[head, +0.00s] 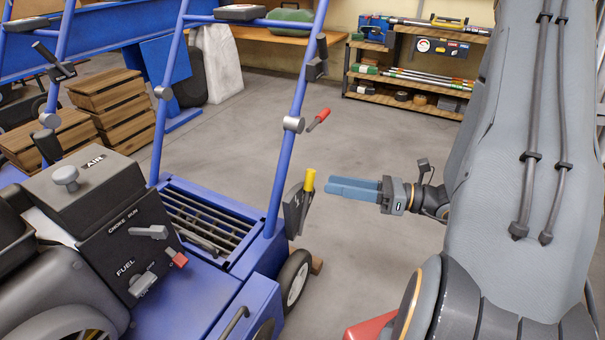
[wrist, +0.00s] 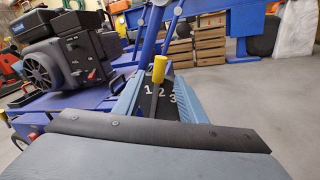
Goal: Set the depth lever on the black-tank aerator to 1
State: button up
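The black-tank aerator (head: 215,290) stands at the left of the head view, with a blue frame and dark engine. Its depth lever (head: 309,181) has a yellow grip and rises from a dark plate at the frame's near right side. In the wrist view the lever (wrist: 159,69) stands in front of the number plate (wrist: 162,98), marked 1, 2 and 3. Its stem crosses between 1 and 2; I cannot tell its exact setting. My gripper (head: 329,187), with blue fingers, is just right of the lever. In the wrist view its fingers (wrist: 160,80) are apart, the lever showing between them; no contact is visible.
A red-gripped lever (head: 318,120) sticks out from the upright handle bar. A red-tipped control (head: 180,260) is on the engine. Wooden crates (head: 115,100) are behind the aerator, and a tool shelf (head: 415,65) stands at the back wall. The floor between is clear.

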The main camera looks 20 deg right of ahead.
aim_at(309, 180)
jog(key=b+x, duration=0.3)
jog(key=x, duration=0.4)
jog(key=shift+w+a, duration=0.15)
jog(key=shift+a, duration=0.15)
grip_shut()
